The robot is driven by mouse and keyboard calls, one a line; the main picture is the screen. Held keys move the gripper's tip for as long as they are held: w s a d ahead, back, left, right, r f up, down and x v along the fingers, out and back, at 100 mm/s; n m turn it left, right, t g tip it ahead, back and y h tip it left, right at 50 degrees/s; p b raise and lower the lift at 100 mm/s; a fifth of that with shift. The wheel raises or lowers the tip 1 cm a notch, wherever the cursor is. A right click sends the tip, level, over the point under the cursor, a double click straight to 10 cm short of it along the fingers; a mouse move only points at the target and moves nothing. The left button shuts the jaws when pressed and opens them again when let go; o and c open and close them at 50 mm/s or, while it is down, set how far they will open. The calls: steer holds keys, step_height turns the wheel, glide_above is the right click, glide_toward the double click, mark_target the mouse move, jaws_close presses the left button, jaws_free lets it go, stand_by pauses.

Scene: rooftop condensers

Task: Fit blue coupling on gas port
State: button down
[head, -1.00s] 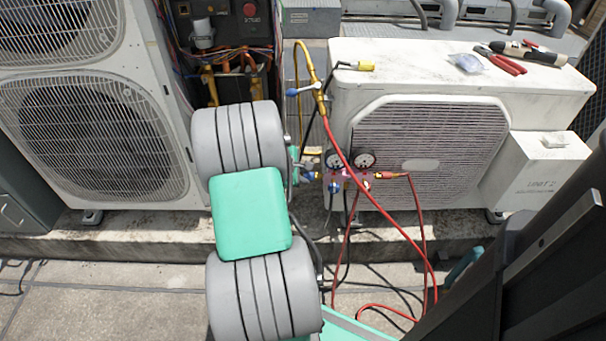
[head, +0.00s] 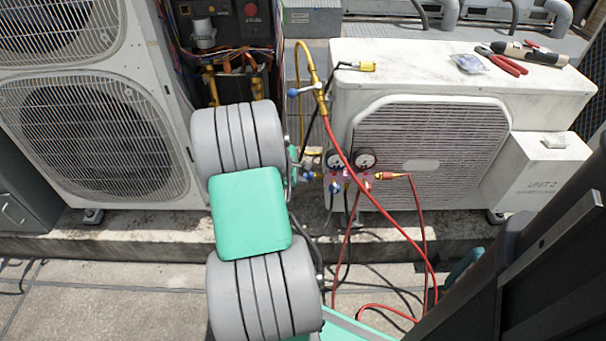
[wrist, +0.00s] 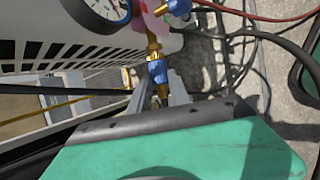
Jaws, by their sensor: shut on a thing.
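The blue coupling (wrist: 157,72) is between the grey fingertips of my gripper (wrist: 160,95) in the wrist view, and the gripper is shut on it. The coupling lines up with a brass fitting (wrist: 153,45) on the side of the pink manifold body; the two look end to end, but I cannot tell whether the coupling is seated. In the head view the coupling (head: 309,175) shows just left of the manifold (head: 347,179). My gripper there is mostly hidden behind my grey and green arm. I cannot tell for certain which fitting is the gas port.
Two gauges (head: 351,159) sit above the manifold, before the small white condenser (head: 430,145). A red hose (head: 376,215) crosses in front. A yellow-ended black hose (head: 366,66) and pliers (head: 505,62) lie on top. A large condenser (head: 100,130) stands left.

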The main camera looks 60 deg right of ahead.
steer(key=shift+w+a+p, duration=0.15)
steer(key=shift+w+a, duration=0.15)
steer(key=shift+w, duration=0.3)
steer(key=shift+w+a+p, duration=0.15)
steer(key=shift+w+a, duration=0.2)
steer(key=shift+w, duration=0.3)
steer(key=shift+w+a+p, duration=0.15)
steer(key=shift+w+a, duration=0.15)
steer(key=shift+w, duration=0.3)
steer(key=c, duration=1.8)
jaws_free()
jaws_close()
